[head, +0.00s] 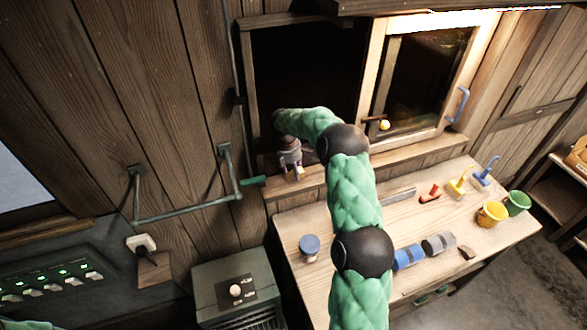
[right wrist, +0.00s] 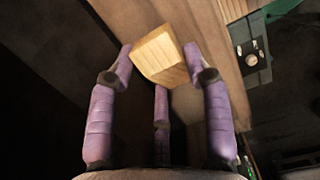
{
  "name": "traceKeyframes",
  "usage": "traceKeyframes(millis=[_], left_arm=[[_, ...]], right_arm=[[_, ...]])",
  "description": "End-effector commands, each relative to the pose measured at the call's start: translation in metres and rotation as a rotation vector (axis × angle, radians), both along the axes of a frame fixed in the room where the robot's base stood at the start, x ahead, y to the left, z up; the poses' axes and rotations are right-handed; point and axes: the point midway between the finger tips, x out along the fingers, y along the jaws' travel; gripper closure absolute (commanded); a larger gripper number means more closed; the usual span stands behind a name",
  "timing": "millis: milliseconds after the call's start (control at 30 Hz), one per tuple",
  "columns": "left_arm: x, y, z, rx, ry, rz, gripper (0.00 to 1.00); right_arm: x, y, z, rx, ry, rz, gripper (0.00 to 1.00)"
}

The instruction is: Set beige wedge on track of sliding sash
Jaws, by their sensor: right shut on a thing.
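The beige wedge (right wrist: 163,55) is a light wooden block held between the purple fingertips of my right gripper (right wrist: 167,68) in the right wrist view. In the head view the right gripper (head: 292,168) points down, with the small wedge (head: 296,174) at its tips, at the lower left of the window opening. The wedge is close to the wooden sill (head: 315,182); I cannot tell if it touches. The sliding sash (head: 376,70) is a pale wood frame on the right half of the window, with a blue handle (head: 461,104). My arm hides part of the track. My left gripper is out of view.
A workbench (head: 300,225) below the window holds a blue-lidded jar (head: 309,246), blue and grey cylinders, brushes, and yellow and green buckets (head: 491,214). A green pipe bracket (head: 187,212) is on the wall at left, above a green cabinet (head: 235,265).

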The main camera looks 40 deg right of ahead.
Motion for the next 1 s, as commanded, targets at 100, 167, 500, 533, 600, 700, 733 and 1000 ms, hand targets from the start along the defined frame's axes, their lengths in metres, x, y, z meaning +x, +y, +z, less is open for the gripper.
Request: traceKeyframes(millis=[100,167,500,533,600,700,733,1000], left_arm=[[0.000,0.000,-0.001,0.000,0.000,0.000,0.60],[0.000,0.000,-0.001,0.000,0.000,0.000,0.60],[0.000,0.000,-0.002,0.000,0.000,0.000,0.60],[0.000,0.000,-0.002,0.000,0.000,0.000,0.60],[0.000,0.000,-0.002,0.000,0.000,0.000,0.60],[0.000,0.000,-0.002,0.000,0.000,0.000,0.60],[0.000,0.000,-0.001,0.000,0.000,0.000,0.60],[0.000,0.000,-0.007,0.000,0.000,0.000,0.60]], right_arm=[[0.000,0.000,0.000,0.000,-0.001,0.000,0.75],[0.000,0.000,-0.001,0.000,0.000,0.000,0.75],[0.000,0.000,-0.003,0.000,0.000,0.000,0.27],[0.000,0.000,-0.003,0.000,0.000,0.000,0.27],[0.000,0.000,-0.003,0.000,0.000,0.000,0.27],[0.000,0.000,-0.002,0.000,-0.001,0.000,0.27],[0.000,0.000,-0.001,0.000,-0.001,0.000,0.27],[0.003,0.004,0.030,-0.002,-0.006,0.001,0.27]])
